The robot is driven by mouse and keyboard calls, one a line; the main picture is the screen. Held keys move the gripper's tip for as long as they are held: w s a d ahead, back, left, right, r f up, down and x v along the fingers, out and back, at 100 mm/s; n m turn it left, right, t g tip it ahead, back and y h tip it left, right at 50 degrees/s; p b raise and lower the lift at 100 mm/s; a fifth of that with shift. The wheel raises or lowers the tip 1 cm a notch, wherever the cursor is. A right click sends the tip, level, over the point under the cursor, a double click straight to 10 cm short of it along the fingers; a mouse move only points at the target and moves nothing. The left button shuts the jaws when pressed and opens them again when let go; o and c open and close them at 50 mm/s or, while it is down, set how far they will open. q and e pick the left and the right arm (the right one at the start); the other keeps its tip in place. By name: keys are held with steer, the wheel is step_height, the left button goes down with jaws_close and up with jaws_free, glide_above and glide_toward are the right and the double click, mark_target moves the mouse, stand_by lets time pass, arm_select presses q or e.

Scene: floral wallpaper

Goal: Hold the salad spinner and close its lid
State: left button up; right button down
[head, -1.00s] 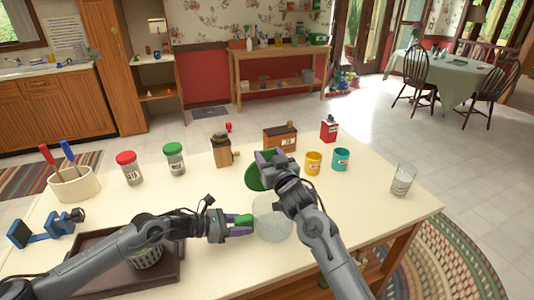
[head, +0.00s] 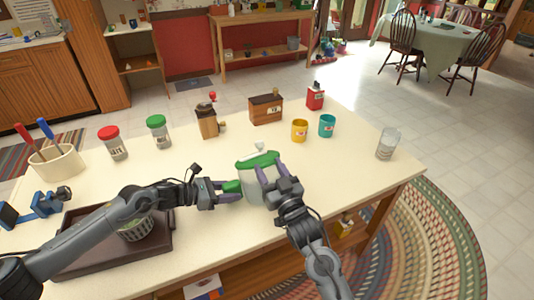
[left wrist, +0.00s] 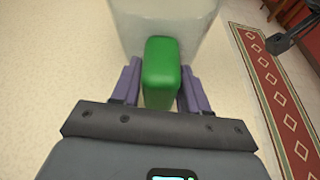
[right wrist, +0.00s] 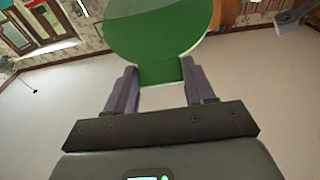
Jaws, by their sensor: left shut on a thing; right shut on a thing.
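The salad spinner has a translucent bowl (head: 252,186) with a green side handle (left wrist: 161,72) and a green lid (head: 247,163) with a white crank (head: 258,148). The bowl stands upright on the table. My left gripper (head: 232,188) is shut on the green handle at the bowl's left side. My right gripper (head: 268,170) is shut on the near right edge of the lid. The lid fills the top of the right wrist view (right wrist: 158,35).
A brown tray (head: 75,262) with a basket lies under my left arm. Two jars (head: 157,135), a coffee grinder (head: 206,122), a wooden box (head: 265,108), yellow (head: 299,131) and teal mugs (head: 327,126) stand behind. A glass (head: 386,144) stands right. Table right of the spinner is clear.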

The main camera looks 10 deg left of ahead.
steer(key=shift+s+d+f, duration=0.2)
steer(key=shift+f, duration=0.7)
steer(key=shift+s+d+f, duration=0.15)
steer(key=shift+f, duration=0.7)
steer(key=shift+s+d+f, duration=0.2)
steer(key=shift+f, duration=0.7)
steer(key=c, duration=0.8)
jaws_free()
steer(key=o, duration=0.4)
steer(key=shift+s+r, duration=0.1)
steer(key=shift+s, duration=0.05)
steer(key=shift+r, duration=0.1)
steer(key=shift+d, duration=0.15)
steer(key=v, duration=1.2)
